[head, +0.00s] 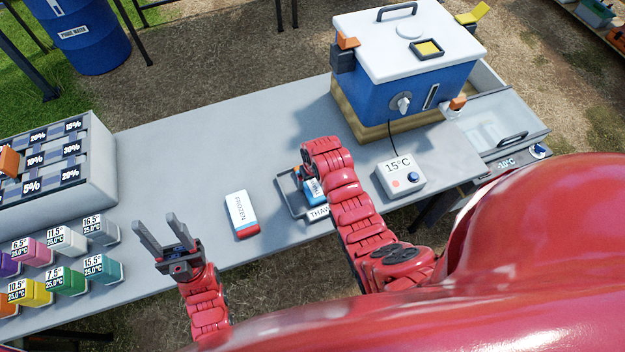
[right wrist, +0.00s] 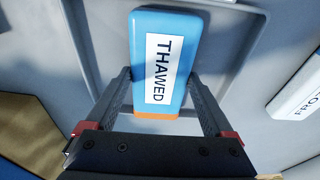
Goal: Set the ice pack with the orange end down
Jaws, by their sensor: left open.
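The ice pack with the orange end (right wrist: 165,65) is blue, with a white label reading THAWED. In the right wrist view it lies over a grey tray (right wrist: 95,35), its orange end toward my gripper. My right gripper (right wrist: 160,75) has one finger on each side of the pack, close to its edges; I cannot tell whether they press on it. In the head view my right arm partly hides the pack (head: 312,188) and the tray (head: 290,197). My left gripper (head: 160,232) is open and empty at the front of the table.
A white FROZEN pack with a red end (head: 242,214) lies left of the tray. A 15°C control box (head: 400,175) and a blue cooler (head: 385,95) stand to the right. Colored sample blocks (head: 65,282) and a grey rack (head: 90,180) stand left. The table's back middle is clear.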

